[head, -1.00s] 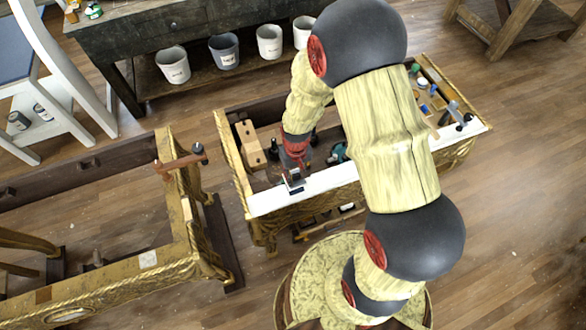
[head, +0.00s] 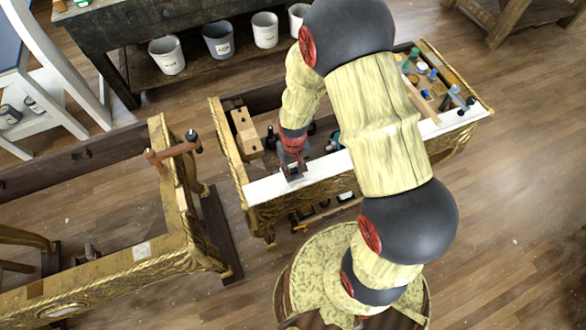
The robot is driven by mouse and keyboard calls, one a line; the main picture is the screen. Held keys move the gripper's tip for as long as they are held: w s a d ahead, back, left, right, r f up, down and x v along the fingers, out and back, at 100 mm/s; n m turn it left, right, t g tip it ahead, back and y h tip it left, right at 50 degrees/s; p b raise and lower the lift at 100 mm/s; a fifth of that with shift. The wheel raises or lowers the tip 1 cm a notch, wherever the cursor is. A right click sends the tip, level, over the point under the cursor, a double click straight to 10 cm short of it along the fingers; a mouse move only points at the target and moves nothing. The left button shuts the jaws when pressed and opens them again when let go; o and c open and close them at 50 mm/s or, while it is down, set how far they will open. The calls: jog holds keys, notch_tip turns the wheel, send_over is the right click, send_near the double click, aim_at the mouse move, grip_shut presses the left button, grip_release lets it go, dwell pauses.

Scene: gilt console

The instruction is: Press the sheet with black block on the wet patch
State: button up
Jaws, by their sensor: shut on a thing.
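My gripper (head: 291,172) points down over the left part of a long white strip (head: 340,164) along the near edge of the gilt console (head: 350,187). It is shut on a small dark block, mostly hidden by the fingers; the block is at or just above the strip, and I cannot tell whether it touches. I cannot make out a separate sheet or the wet patch beneath it. A small pale square (head: 141,250) lies on the gilt frame (head: 110,268) at left.
Inside the console are a wooden block with holes (head: 246,131) and several small jars and tools at right. A clamp (head: 178,150) sits on the left frame. Several white and grey buckets (head: 219,40) stand on a shelf behind. Floor is clear at right.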

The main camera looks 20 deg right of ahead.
jog(key=shift+f+b, duration=0.4)
jog(key=shift+f, duration=0.3)
dwell(1.6)
jog(key=shift+r, duration=0.15)
jog(key=shift+r+p, duration=2.55)
jog(key=shift+r, duration=0.9)
jog(key=shift+f, duration=0.1)
